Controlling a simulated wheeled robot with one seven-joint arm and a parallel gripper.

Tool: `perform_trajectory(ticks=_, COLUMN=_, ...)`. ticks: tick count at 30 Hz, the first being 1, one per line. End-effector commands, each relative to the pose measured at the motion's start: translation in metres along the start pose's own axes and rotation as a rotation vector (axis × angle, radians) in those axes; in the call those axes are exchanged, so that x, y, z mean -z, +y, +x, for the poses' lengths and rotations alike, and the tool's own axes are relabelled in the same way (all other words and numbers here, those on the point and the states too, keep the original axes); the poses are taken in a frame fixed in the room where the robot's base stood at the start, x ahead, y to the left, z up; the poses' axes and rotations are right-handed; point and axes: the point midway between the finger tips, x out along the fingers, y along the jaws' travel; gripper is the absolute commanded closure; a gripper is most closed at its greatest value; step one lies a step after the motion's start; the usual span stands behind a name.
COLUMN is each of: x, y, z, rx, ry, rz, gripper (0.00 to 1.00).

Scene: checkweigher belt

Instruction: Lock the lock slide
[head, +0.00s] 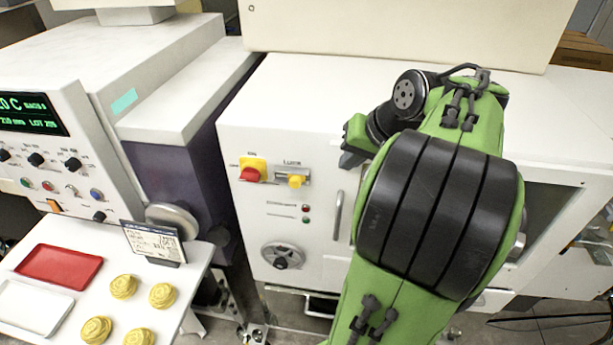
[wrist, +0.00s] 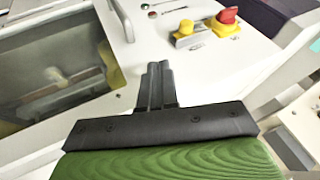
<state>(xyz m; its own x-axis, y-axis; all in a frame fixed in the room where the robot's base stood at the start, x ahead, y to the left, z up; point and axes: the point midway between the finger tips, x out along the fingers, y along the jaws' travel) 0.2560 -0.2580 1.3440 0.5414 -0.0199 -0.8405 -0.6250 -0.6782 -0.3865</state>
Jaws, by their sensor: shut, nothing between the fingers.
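The lock slide is a yellow knob (head: 297,181) on a small metal track on the white cabinet front, under a small label. The wrist view also shows this yellow knob (wrist: 186,27) on its track, upper right of my fingertips.
A red rotary switch on a yellow base (head: 251,170) sits just left of the slide. Below are indicator lamps (head: 306,213), a round handwheel (head: 283,256) and a vertical door handle (head: 337,215). A window (wrist: 55,75) lies left in the wrist view.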

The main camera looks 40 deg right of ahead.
Motion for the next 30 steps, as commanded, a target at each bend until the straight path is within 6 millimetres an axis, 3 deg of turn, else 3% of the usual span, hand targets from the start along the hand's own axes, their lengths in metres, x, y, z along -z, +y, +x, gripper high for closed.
perform_trajectory(ticks=15, x=-0.002, y=0.0, z=0.104, rx=0.002, ry=-0.006, rz=-0.002, gripper=1.0)
perform_trajectory(ticks=21, x=-0.004, y=-0.027, z=0.12, rx=0.002, ry=-0.003, rz=-0.005, gripper=1.0)
perform_trajectory(ticks=30, x=-0.005, y=-0.032, z=0.124, rx=0.0, ry=-0.001, rz=-0.001, gripper=1.0)
